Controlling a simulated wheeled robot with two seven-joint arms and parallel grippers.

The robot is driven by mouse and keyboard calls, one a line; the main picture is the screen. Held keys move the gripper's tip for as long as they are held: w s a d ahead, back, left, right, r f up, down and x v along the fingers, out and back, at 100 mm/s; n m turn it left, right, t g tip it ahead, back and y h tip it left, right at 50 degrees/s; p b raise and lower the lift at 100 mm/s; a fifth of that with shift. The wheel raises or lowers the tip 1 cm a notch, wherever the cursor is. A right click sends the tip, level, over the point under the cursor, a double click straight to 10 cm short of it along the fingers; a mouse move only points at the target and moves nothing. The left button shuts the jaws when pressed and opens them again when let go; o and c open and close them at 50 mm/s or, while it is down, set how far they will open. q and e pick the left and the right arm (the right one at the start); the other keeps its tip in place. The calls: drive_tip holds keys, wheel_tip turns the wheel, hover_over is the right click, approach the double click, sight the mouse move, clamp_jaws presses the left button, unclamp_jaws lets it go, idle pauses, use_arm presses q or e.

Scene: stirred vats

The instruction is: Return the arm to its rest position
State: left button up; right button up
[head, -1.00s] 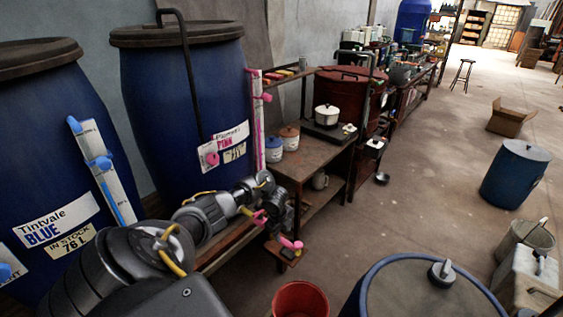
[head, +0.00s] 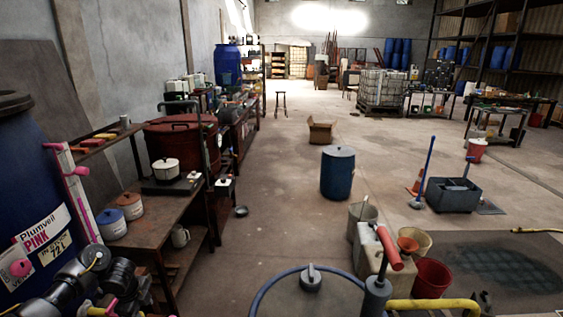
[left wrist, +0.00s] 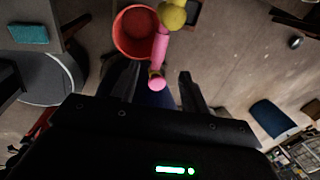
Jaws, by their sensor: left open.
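My left arm's end shows at the bottom left of the head view, in front of the blue vat labelled PINK (head: 30,150). My left gripper (left wrist: 157,82) is open in the left wrist view, its two dark fingers apart. A pink tap or handle (left wrist: 160,46) with a yellow knob (left wrist: 172,14) shows beyond and between the fingers; I cannot tell whether they touch it. Pink parts also show beside the arm in the head view. My right gripper is not in view.
A red bucket (left wrist: 131,50) lies below the pink part. A wooden bench (head: 150,228) with lidded pots stands right of the vat. A blue drum (head: 338,172), an open cardboard box (head: 320,132) and a red pail (head: 431,278) stand on the floor.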

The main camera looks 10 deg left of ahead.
use_arm(q)
drive_tip(key=f, duration=0.3)
drive_tip(key=w+f+b, duration=0.1)
drive_tip(key=f, duration=0.3)
drive_tip(key=w+f+b, duration=0.1)
drive_tip(key=f, duration=0.2)
drive_tip(key=shift+a+f, duration=0.15)
drive_tip(key=shift+f, duration=0.15)
drive_tip(key=shift+r, duration=0.1)
drive_tip(key=shift+r+p, duration=0.3)
drive_tip(key=shift+r, duration=0.25)
wheel_tip(320, 180, up, 10)
drive_tip(key=s+p, duration=0.2)
drive_tip(key=f+b, duration=0.1)
drive_tip(key=f, duration=0.3)
drive_tip(key=w+f+b, duration=0.1)
drive_tip(key=f, duration=0.2)
drive_tip(key=w+f, duration=0.1)
drive_tip(key=f, duration=0.3)
drive_tip(key=shift+f+b, duration=0.35)
drive_tip(key=shift+b, duration=0.05)
drive_tip(key=shift+w+r+n, duration=0.25)
drive_tip(key=shift+w+n, duration=0.15)
drive_tip(key=shift+n, duration=0.2)
drive_tip(key=shift+w+a+n, duration=0.1)
drive_tip(key=shift+w+n, duration=0.05)
drive_tip(key=shift+n, duration=0.35)
